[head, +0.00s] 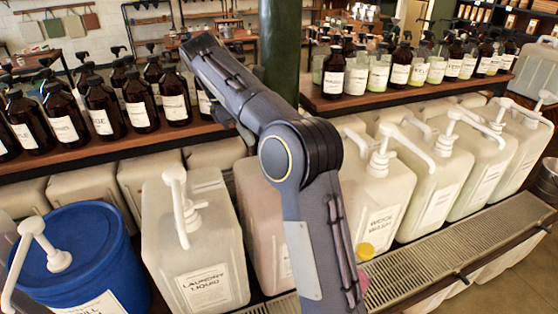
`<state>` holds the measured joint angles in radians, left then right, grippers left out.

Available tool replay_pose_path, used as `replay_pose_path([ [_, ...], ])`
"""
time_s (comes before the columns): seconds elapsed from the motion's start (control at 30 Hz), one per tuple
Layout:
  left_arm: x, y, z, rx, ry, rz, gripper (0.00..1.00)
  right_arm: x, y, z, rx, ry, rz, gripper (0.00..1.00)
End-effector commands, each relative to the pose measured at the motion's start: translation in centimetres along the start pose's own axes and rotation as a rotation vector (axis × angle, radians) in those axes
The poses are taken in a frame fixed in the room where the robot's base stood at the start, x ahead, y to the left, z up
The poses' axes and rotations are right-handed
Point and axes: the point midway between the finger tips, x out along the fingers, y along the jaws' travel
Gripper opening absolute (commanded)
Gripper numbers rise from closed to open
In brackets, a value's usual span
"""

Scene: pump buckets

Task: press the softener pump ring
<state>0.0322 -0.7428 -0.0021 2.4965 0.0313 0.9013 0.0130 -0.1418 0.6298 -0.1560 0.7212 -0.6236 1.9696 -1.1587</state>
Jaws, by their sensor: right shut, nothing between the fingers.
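My right arm crosses the middle of the head view, its elbow in front of the containers. The dark tip of my right gripper (243,133) shows only partly beside the forearm; it is shut and empty, above a pale pinkish container (257,225). That container stands just right of the one labelled laundry liquid (190,240). Its label is mostly covered by my arm, so I cannot read whether it is the softener. Its pump and any ring are hidden behind my arm, so I cannot tell whether the gripper touches them. My left gripper is not in view.
A blue drum (85,245) with a white pump stands at the left. Several pump containers, one marked wash (375,200), stand at the right behind a drip grate (440,255). Brown bottles (138,102) line the shelf behind. A green post (281,45) rises behind my arm.

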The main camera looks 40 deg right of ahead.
Motion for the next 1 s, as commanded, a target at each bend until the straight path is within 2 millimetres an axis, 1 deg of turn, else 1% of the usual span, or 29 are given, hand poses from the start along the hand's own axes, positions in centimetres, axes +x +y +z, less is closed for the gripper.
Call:
replay_pose_path([
  [0.17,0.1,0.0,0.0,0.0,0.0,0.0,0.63,0.2,0.0,0.0,0.001,0.001,-0.001,0.0],
  [0.27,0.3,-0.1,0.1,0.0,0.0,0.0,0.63,1.1,0.0,0.0,0.001,0.001,-0.001,0.0],
  [0.37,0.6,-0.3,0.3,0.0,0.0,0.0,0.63,2.7,-0.1,0.0,0.0,0.001,-0.003,0.0],
  [0.5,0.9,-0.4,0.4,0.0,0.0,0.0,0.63,5.5,-0.1,0.1,0.0,0.001,-0.005,0.0],
  [0.73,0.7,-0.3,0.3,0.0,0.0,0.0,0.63,10.2,-0.1,0.1,0.001,0.0,-0.004,0.0],
  [0.83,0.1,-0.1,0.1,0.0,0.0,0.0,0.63,10.5,0.0,1.8,0.006,0.003,-0.001,0.0],
  [1.0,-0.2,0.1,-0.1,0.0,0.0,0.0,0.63,11.2,0.0,3.3,0.003,0.003,-0.001,0.0],
])
